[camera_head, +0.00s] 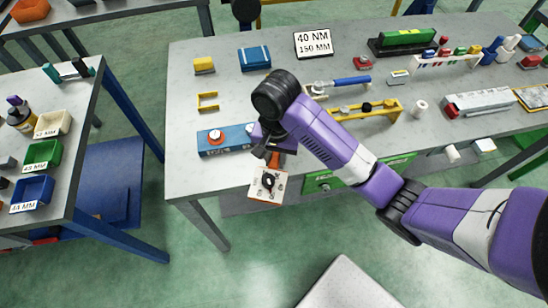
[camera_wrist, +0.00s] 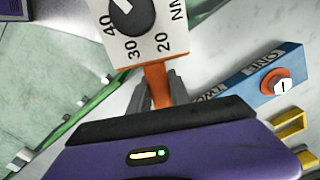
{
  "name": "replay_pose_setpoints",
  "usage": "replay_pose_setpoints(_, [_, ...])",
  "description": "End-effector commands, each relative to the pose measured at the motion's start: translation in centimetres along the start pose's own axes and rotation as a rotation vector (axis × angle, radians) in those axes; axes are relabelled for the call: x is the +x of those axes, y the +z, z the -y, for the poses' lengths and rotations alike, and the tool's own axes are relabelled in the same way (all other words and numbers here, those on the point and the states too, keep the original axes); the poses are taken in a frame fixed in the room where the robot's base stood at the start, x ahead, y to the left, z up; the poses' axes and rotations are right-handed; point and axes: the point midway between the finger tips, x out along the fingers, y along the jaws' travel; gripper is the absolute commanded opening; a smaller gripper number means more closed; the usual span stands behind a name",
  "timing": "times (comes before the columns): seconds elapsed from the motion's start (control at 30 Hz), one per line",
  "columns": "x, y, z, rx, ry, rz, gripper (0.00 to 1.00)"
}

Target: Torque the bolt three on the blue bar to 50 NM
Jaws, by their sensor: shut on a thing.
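My gripper (camera_head: 270,153) is shut on the orange handle of a torque tool (camera_head: 268,184), held at the front edge of the workbench. In the wrist view, the tool's white dial plate (camera_wrist: 138,35) shows a black knob and the numbers 20, 30 and 40 NM; the top is cut off, so I cannot tell the setting. The blue bar (camera_head: 237,131) lies on the bench beside my gripper. In the wrist view, the blue bar (camera_wrist: 240,88) carries an orange bolt with a white top marked 1 (camera_wrist: 281,87), near the label ONE. Bolt three is hidden behind my gripper.
A yellow bar (camera_head: 375,109), a yellow bracket (camera_head: 207,101) and a blue-handled tool (camera_head: 345,81) lie nearby on the bench. A "40 NM 180 MM" sign (camera_head: 313,43) stands behind. A side table (camera_head: 75,130) with colored bins is at left. Floor lies between the tables.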

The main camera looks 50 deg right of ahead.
Motion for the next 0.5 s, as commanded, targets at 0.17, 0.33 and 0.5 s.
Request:
replay_pose_setpoints(0.17, [-0.8,-0.2,0.1,-0.004,-0.003,-0.006,0.0])
replay_pose_setpoints(0.33, [-1.7,-0.2,0.1,-0.004,-0.003,-0.006,0.0])
replay_pose_setpoints(0.5, [-2.5,-0.1,0.0,-0.002,-0.001,-0.003,0.0])
